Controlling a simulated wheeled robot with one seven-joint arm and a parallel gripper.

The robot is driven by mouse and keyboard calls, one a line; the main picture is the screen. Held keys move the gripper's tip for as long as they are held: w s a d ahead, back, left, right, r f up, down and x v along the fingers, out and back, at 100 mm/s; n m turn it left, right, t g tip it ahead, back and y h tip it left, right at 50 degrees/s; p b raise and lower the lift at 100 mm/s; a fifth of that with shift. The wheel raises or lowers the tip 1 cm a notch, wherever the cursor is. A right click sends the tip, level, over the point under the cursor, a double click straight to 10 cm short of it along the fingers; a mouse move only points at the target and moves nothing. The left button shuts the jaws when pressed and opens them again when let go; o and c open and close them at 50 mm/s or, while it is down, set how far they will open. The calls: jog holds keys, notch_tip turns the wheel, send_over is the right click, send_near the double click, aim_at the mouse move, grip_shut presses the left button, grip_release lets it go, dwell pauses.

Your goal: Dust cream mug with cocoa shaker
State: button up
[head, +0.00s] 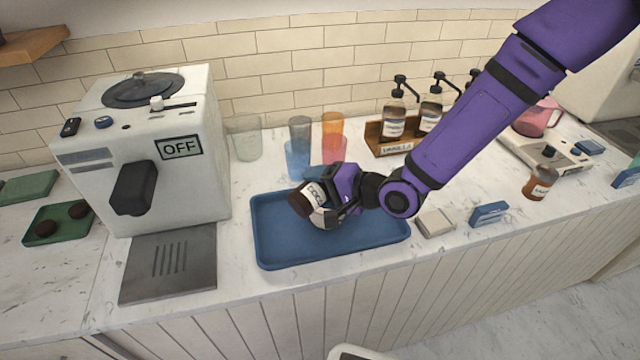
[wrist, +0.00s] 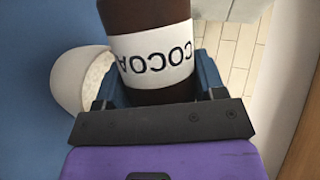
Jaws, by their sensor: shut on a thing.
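My gripper (head: 338,205) is shut on the cocoa shaker (head: 301,203), a dark brown cylinder with a white COCOA label. The shaker is held tilted well over above the blue tray (head: 268,245), its dark end pointing left. In the wrist view the shaker (wrist: 150,18) sits between the blue fingers of my gripper (wrist: 156,85). The cream mug (wrist: 68,80) shows at the left there, beside the shaker, with a pale speckled surface inside. In the head view the mug is mostly hidden behind the shaker and gripper. I cannot tell whether any cocoa lies on it.
A white coffee machine (head: 180,195) marked OFF stands left of the tray. Clear, blue and orange cups (head: 333,125) stand behind it. Syrup pump bottles (head: 393,120) are in a wooden rack at the back. A small beige box (head: 435,222) and a blue card (head: 489,214) lie to the right.

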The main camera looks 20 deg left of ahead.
jog(key=shift+r, duration=0.15)
dwell(0.4)
dwell(0.8)
jog(key=shift+r, duration=0.95)
jog(key=shift+f, duration=1.1)
jog(key=shift+r, duration=0.1)
jog(key=shift+r+n+t+h, duration=0.25)
jog(key=shift+n+t+h, duration=0.05)
jog(key=shift+n, duration=0.4)
jog(key=shift+r, duration=0.1)
